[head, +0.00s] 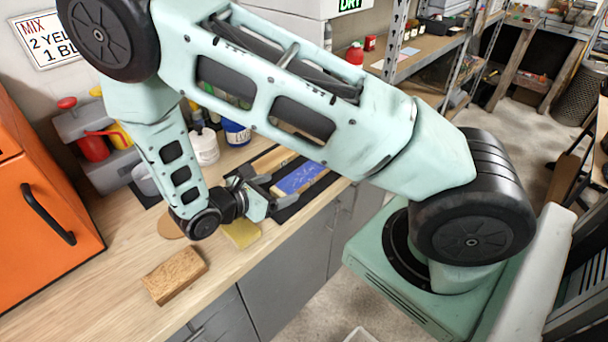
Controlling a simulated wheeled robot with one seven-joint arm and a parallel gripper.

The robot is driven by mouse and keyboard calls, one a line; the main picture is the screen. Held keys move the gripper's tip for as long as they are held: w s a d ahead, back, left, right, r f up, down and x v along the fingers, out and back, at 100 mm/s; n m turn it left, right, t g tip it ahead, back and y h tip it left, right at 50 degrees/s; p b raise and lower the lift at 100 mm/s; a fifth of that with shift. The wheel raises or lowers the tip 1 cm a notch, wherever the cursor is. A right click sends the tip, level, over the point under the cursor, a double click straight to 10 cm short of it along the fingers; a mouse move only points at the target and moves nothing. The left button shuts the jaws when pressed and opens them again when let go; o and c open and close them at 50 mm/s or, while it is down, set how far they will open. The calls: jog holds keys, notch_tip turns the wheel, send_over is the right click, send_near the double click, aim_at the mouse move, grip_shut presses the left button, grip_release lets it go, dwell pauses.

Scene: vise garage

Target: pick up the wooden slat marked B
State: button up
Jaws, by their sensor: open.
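Two wooden slats lie on a black mat (287,212) on the workbench. One slat (272,159) shows bare pale wood. The other slat (300,178) is mostly blue on top, with some pale marks. I cannot read a letter B on either one. My gripper (282,190) is open at the near left end of the blue-topped slat, with nothing seen between its fingers. I cannot tell whether it touches the slat. My arm passes above and hides part of the far side of the mat.
A white tub (205,148) and a blue-labelled can (236,133) stand behind. An orange cabinet (40,205) fills the left.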

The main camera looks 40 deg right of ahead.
aim_at(291, 184)
jog(key=p+x, duration=0.1)
jog(key=x, duration=0.3)
jog(key=shift+s+d, duration=0.1)
jog(key=shift+d, duration=0.2)
jog(key=shift+c, duration=0.3)
jog(key=c, duration=1.1)
jog(key=shift+r, duration=0.1)
